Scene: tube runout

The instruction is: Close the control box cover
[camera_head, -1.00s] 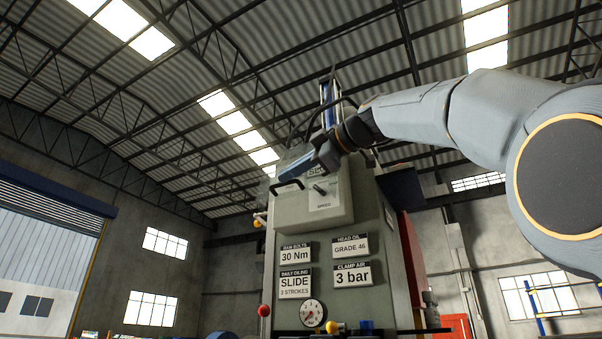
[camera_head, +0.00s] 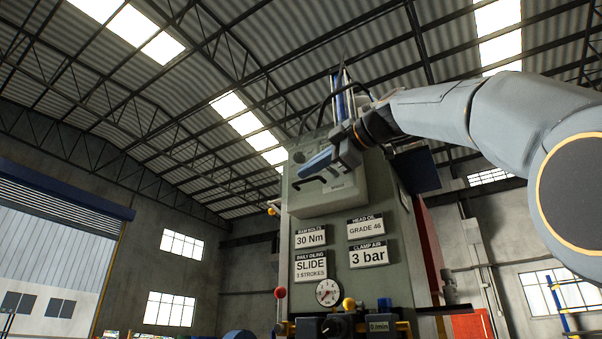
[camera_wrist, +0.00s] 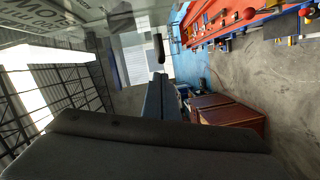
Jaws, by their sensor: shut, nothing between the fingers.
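The control box (camera_head: 346,195) is a grey-green box high on the front of the machine. A black bar handle (camera_head: 308,183) shows at its left, below my fingers; it also shows in the wrist view (camera_wrist: 158,48), just beyond my fingertips. A pale see-through panel with mirrored lettering (camera_wrist: 90,22) lies near the handle in the wrist view and looks like the cover; its exact angle is hard to tell. My gripper (camera_head: 306,168) is shut and empty, in front of the box's upper part, pointing left and slightly down. I cannot tell whether it touches the handle or cover. My gripper hides part of the box face.
Below the box are label plates (camera_head: 311,265), a round gauge (camera_head: 328,292) and a red knob (camera_head: 280,293). A dark panel (camera_head: 415,170) juts out right of the machine.

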